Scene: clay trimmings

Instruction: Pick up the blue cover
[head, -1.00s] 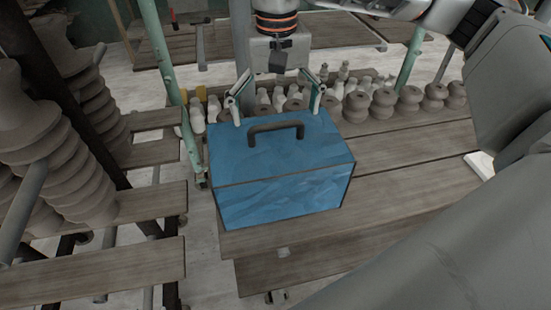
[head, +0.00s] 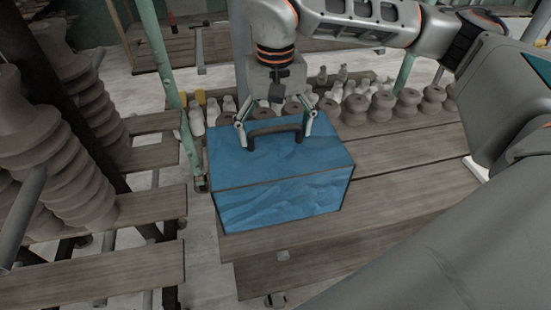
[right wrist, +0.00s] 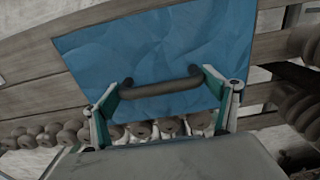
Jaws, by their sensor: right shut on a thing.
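The blue cover (head: 282,185) is a box shape with a dark arched handle (head: 275,131) on top. It sits on the wooden plank shelf in the head view. My right gripper (head: 275,137) comes down from behind it, with one finger at each end of the handle. In the right wrist view the blue cover (right wrist: 160,50) fills the upper middle, and the handle (right wrist: 162,88) spans between the two fingers of the right gripper (right wrist: 163,100). The right gripper is shut on the handle. My left gripper is not in view.
Rows of small clay pieces (head: 382,105) stand on the shelf behind and right of the cover. Stacked ribbed clay forms (head: 60,165) stand at the left. Bare planks (head: 420,185) lie to the right. A green post (head: 165,60) rises behind the cover's left side.

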